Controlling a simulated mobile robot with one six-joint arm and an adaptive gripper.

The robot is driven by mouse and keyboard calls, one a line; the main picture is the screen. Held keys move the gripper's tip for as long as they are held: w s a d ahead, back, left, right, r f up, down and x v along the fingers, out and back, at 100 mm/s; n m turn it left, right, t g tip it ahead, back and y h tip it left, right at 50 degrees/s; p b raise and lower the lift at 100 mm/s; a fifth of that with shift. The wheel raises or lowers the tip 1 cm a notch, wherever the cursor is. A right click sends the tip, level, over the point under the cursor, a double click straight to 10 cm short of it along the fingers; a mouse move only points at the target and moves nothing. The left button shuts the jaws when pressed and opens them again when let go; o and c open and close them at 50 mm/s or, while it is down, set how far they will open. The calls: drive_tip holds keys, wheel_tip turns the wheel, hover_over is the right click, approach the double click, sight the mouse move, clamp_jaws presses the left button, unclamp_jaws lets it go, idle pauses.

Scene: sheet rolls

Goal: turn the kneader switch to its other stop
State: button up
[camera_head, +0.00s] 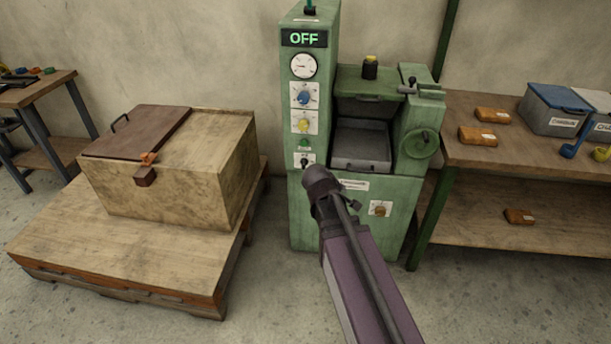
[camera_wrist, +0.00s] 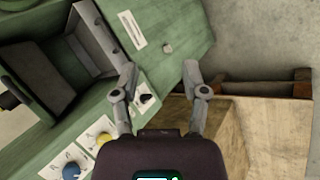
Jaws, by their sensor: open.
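A green machine (camera_head: 350,215) with a lit OFF display (camera_head: 304,38) stands against the wall. Low on its left panel is a small black switch (camera_head: 305,160) on a white plate. The same switch shows in the wrist view (camera_wrist: 147,99), beside the left finger. I take it for the kneader switch, but its label is too small to read. My gripper (camera_wrist: 160,71) is open and empty, its two fingers spread in front of the panel. I cannot tell whether a finger touches the switch. In the head view my arm hides the fingertips.
Above the switch are a yellow knob (camera_head: 304,125), a blue knob (camera_head: 304,97) and a gauge (camera_head: 303,66). A handwheel (camera_head: 420,144) juts out at the machine's right. A wooden box (camera_head: 200,180) sits on a low platform at left. A shelf table (camera_head: 470,154) stands at right.

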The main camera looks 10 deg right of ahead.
drive_tip(key=w+f+n+t+h+b, duration=0.2)
drive_tip(key=w+f+n+t+b, duration=0.1)
drive_tip(key=w+f+n+b, duration=0.25)
drive_tip(key=n+t+y+b, duration=0.2)
drive_tip(key=n+t+b, duration=0.7)
drive_tip(key=n+b, duration=1.05)
approach(303, 164)
drive_tip(key=s, duration=0.4)
drive_tip(key=shift+w+a+m, duration=0.2)
drive_tip(key=shift+a+m, duration=0.2)
drive_tip(key=shift+a, duration=0.05)
drive_tip(key=shift+w, duration=0.1)
drive_tip(key=x, duration=1.3)
drive_tip(key=shift+w, duration=0.3)
